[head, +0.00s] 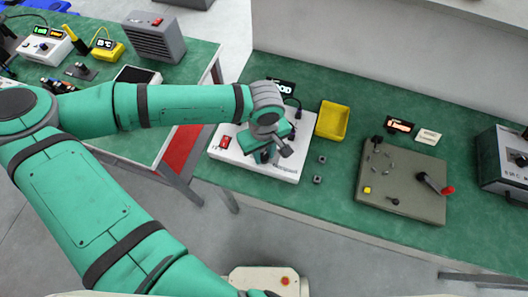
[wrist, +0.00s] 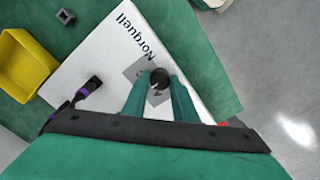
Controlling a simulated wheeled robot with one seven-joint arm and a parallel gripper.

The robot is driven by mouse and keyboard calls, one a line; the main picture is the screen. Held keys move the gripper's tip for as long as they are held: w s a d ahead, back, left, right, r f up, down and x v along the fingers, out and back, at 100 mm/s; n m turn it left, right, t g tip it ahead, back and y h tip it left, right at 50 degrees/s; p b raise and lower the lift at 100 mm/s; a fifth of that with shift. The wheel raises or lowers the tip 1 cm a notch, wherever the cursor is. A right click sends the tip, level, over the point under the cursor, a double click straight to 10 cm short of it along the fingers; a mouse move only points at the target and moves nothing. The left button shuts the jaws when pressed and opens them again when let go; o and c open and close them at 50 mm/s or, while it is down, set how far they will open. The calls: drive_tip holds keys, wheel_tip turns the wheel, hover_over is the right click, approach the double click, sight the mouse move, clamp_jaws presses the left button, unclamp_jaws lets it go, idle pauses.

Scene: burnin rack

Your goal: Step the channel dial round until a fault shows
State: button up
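The white test unit (head: 222,152) stands on the green bench, under my gripper. It also fills the middle of the wrist view (wrist: 100,60), with the word "Norquell" printed on it. The channel dial (wrist: 159,77) is a small round black knob on a grey square patch with a few marks. My gripper (wrist: 160,82) points down at it, one finger on each side, and the gap matches the knob's width. In the head view my gripper (head: 268,155) hides the dial. A black display (head: 282,87) with pale characters stands behind the unit, too small to read.
A yellow bin (head: 332,121) stands right of the unit, with two small dark blocks (head: 320,169) near it. A grey-green fixture board (head: 399,182) with a red-tipped lever lies further right. A red switch (head: 225,141) sits at the unit's left. Another bench holds instruments at the upper left.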

drive_tip(key=shift+w+m, duration=0.1)
drive_tip(key=shift+m, duration=0.2)
drive_tip(key=m, duration=0.4)
drive_tip(key=shift+m, duration=2.1)
drive_tip(key=o, duration=1)
drive_tip(key=shift+o, duration=0.2)
drive_tip(key=shift+r, duration=0.1)
